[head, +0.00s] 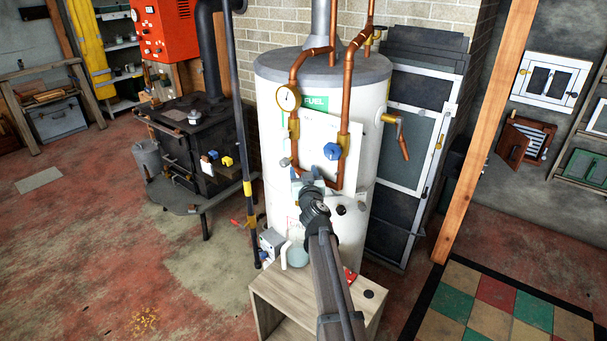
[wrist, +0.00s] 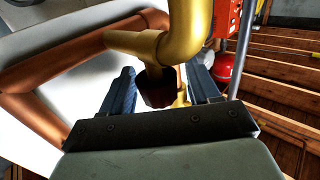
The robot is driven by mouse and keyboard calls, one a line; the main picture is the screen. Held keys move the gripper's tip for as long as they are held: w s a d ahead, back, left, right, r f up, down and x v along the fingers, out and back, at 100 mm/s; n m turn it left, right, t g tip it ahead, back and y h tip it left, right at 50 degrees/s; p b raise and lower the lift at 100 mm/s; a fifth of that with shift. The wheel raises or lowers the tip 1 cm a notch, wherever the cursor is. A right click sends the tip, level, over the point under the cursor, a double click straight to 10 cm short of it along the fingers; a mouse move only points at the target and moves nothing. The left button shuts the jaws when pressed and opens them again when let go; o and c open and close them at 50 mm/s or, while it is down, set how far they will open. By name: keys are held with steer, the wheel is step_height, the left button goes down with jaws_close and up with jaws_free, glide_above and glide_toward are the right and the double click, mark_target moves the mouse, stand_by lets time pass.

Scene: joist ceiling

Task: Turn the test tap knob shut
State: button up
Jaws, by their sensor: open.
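In the head view, my gripper (head: 308,178) is at the front of a white tank (head: 357,215), by the lower run of copper pipe (head: 339,183). In the wrist view, my gripper (wrist: 161,84) is open, with a dark finger on each side. A brass fitting (wrist: 172,45) comes down from above, and a dark reddish-brown end piece (wrist: 157,90) sits between the fingers; I see no clear grip on it. I cannot tell if this piece is the test tap knob. A blue knob (head: 332,151) is on the panel, up and right of my gripper.
A gauge (head: 288,98) and a brass tap with a copper-coloured lever (head: 402,138) are on the tank's pipework. A wooden stand (head: 275,313) is below my arm. A black stove (head: 190,150) stands left, and a wooden post (head: 487,125) right.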

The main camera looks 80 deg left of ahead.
steer(key=d, duration=1.3)
steer(key=shift+d, duration=0.4)
steer(key=shift+c, duration=0.2)
steer(key=s+a+f+n+g, duration=0.1)
steer(key=s+n, duration=0.1)
steer(key=s, duration=0.6)
steer(key=s+a+f+n, duration=0.1)
steer(key=s, duration=0.7)
steer(key=w+d+r+m+t+h, duration=0.2)
steer(key=w+d+m+t, duration=0.1)
steer(key=w+m+t, duration=0.6)
steer(key=shift+n, duration=0.5)
steer(key=x, duration=1.5)
steer(key=shift+w+d+f, duration=0.15)
steer(key=shift+c, duration=0.3)
